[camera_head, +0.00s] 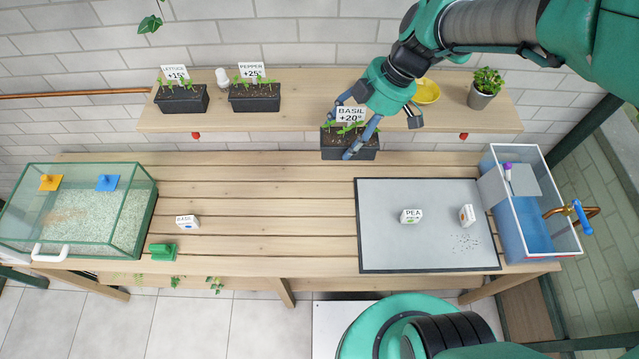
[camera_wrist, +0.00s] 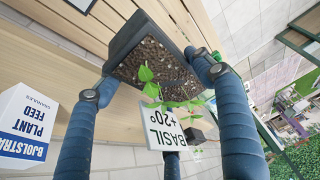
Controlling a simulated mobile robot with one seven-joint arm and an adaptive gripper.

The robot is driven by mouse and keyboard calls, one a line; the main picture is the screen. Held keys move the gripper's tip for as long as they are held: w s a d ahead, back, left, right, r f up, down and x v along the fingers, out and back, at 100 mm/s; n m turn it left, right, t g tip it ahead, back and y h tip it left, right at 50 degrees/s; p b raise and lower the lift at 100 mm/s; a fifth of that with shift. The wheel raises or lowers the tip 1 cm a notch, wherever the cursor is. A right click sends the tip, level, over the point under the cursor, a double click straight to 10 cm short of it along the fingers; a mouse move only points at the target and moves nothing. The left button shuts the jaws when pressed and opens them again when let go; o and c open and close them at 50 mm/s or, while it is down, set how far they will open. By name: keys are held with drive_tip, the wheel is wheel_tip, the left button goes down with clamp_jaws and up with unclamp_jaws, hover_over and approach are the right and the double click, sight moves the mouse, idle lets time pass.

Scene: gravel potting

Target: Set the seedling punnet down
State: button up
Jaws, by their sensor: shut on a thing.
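The seedling punnet (camera_head: 340,154) is a black tray of dark soil with small green seedlings and a white label reading BASIL +20°. My gripper (camera_head: 346,133) is shut on it, with blue fingers on either side. In the wrist view the punnet (camera_wrist: 128,38) sits between the fingers of my gripper (camera_wrist: 150,82), and its label (camera_wrist: 162,127) faces the camera. In the head view it overlaps the front edge of the wooden shelf (camera_head: 300,122), above the back of the slatted bench (camera_head: 260,215). I cannot tell whether its base touches anything.
Lettuce (camera_head: 182,100) and pepper (camera_head: 262,98) punnets stand on the shelf's left, with a potted plant (camera_head: 482,96) and yellow bowl (camera_head: 427,92) at its right. A grey mat (camera_head: 390,245), glass tank (camera_head: 75,240) and sink (camera_head: 535,235) occupy the bench. Its middle slats are mostly clear.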

drive_tip(key=s+f+b, duration=0.3)
drive_tip(key=s+f, duration=0.2)
drive_tip(key=f, duration=0.6)
drive_tip(key=s+f+b, duration=0.4)
drive_tip(key=s+f, duration=0.1)
drive_tip(key=f, duration=0.7)
drive_tip(key=s+a+f+b, duration=0.1)
drive_tip(key=s+f+b, duration=0.2)
drive_tip(key=f, duration=0.9)
drive_tip(key=shift+s, duration=1.25)
drive_tip(key=shift+w+a, duration=0.15)
drive_tip(key=w+a, duration=0.2)
drive_tip(key=w, duration=0.2)
drive_tip(key=w+a+f, duration=0.1)
drive_tip(key=w+a, duration=0.1)
drive_tip(key=w, duration=0.3)
drive_tip(key=w+a, duration=0.2)
drive_tip(key=w, duration=0.3)
drive_tip(key=shift+w+a+f+b, duration=0.15)
drive_tip(key=shift+a+f+b, duration=0.15)
drive_tip(key=shift+a+b, duration=0.1)
drive_tip(key=shift+f, duration=0.1)
drive_tip(key=shift+f+b, duration=0.4)
drive_tip(key=shift+f, duration=1.25)
drive_tip(key=shift+f+b, duration=0.2)
drive_tip(key=shift+b, duration=0.1)
drive_tip(key=o, duration=1.4)
drive_tip(key=shift+c, duration=0.2)
